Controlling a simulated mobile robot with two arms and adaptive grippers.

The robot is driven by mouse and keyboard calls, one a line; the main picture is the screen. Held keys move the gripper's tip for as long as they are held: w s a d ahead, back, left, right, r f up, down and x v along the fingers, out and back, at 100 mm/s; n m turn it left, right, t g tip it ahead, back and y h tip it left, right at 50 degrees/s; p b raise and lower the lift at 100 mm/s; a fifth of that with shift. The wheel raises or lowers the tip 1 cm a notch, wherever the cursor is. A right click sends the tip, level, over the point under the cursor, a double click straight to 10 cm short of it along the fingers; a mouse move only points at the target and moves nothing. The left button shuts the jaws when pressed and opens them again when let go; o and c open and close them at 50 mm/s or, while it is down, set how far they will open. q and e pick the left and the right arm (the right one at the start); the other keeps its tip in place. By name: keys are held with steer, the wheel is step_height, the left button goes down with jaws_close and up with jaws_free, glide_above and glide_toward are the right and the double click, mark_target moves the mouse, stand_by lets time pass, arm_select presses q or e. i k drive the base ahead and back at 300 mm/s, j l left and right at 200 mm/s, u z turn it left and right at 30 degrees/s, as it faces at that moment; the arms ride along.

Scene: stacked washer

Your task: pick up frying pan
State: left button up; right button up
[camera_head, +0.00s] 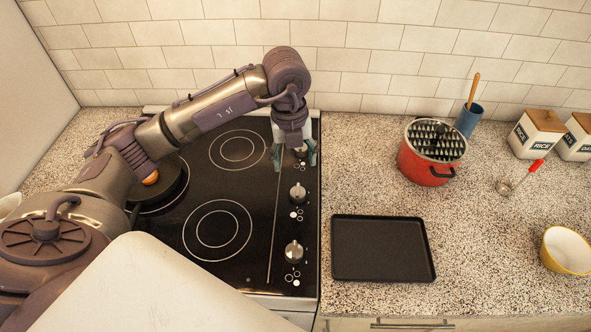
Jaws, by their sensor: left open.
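A dark round frying pan (174,189) sits on the left side of the black stove top (205,265). My left arm passes in front of it and hides much of it, and its handle cannot be made out clearly. A small orange-brown round thing (151,178) shows at the pan, partly behind my arm. My left gripper (293,165) points down, open and empty, over the right side of the stove near the knobs. It is well to the right of the pan and apart from it. My right gripper is not in view.
Stove knobs (298,192) line the right edge of the stove. A tiled wall closes the back.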

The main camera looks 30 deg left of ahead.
mark_target(169, 169)
steer(key=k, duration=1.5)
